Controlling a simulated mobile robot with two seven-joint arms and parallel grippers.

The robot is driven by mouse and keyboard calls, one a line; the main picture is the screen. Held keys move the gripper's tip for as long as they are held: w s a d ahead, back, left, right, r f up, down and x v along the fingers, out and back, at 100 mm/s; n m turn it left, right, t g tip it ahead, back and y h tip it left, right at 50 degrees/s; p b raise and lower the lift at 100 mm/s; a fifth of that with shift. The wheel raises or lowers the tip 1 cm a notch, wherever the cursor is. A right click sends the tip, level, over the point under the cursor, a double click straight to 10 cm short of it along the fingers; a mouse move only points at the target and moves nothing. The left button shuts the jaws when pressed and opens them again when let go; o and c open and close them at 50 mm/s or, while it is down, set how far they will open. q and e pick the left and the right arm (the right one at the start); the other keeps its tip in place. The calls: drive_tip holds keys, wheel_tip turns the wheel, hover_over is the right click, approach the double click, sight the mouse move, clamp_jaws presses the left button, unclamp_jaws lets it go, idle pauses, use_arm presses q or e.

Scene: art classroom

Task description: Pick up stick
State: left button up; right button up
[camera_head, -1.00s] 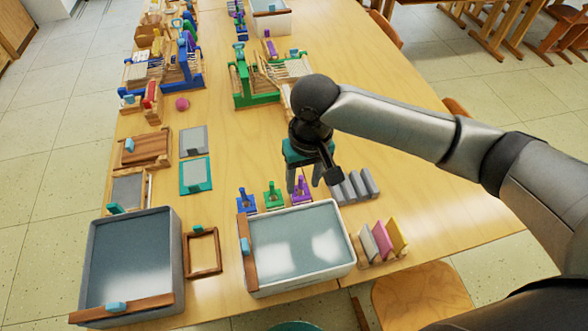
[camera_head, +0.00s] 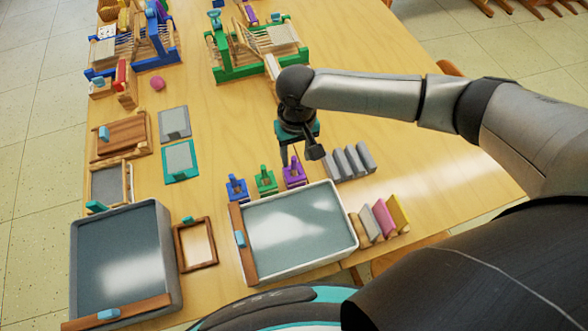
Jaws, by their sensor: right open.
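Several grey sticks (camera_head: 348,162) lie side by side on the table, right of the small purple stand (camera_head: 294,173). A wooden stick (camera_head: 242,244) with a light blue clip lies along the left rim of the water-filled tray (camera_head: 353,246). I cannot tell which stick the task means. My right gripper (camera_head: 298,156) hangs pointing down, just behind and above the purple stand and left of the grey sticks. It is open, with nothing seen between its fingers. My left gripper is not in view.
Small blue (camera_head: 236,188) and green (camera_head: 265,181) stands are beside the purple one. A rack of coloured slabs (camera_head: 380,220) stands right of the tray. The table (camera_head: 400,135) is clear on the right.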

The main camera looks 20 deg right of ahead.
sight(294, 158)
drive_tip(key=shift+w+a+f+b, duration=0.1)
drive_tip(key=shift+w+f+b, duration=0.15)
drive_tip(key=shift+f, duration=0.6)
drive_tip(key=shift+w+d+f+b, duration=0.15)
drive_tip(key=shift+f+b, duration=0.1)
drive_tip(key=shift+f, duration=0.65)
drive_tip(key=shift+w+a+f+b, duration=0.15)
drive_tip(key=shift+w+f+b, duration=0.1)
drive_tip(key=shift+f, duration=0.6)
clamp_jaws()
